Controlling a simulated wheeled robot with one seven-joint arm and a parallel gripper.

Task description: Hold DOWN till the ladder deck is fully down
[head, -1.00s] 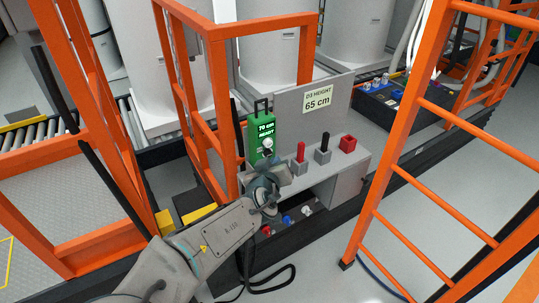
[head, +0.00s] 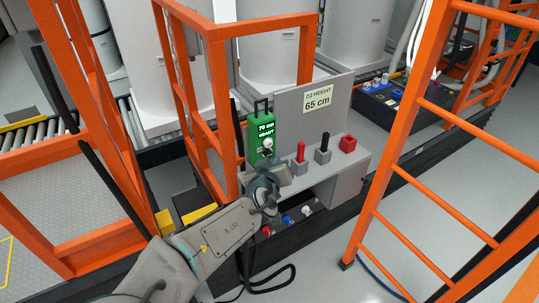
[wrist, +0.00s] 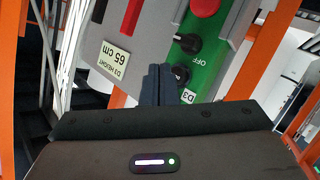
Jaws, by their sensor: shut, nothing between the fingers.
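A green control box (head: 259,150) with a lit display and a black handle stands by the grey console. The display seems to read 70 cm READY, in small print. A card (head: 317,101) reads D3 HEIGHT 65 cm. In the wrist view the green box (wrist: 196,78) shows a red button (wrist: 205,7), a black knob (wrist: 187,43) near OFF and a round black control (wrist: 181,75) near a D3 label. My gripper (wrist: 158,84) is shut and empty, its tips beside that round control. I cannot tell whether they touch it. No DOWN label is readable.
Red (head: 300,152) and black (head: 322,149) levers and a red block (head: 348,144) stand on the console to the right. An orange ladder frame (head: 420,180) is at the right and an orange cage (head: 200,110) at the left. A black cable (head: 270,288) hangs below.

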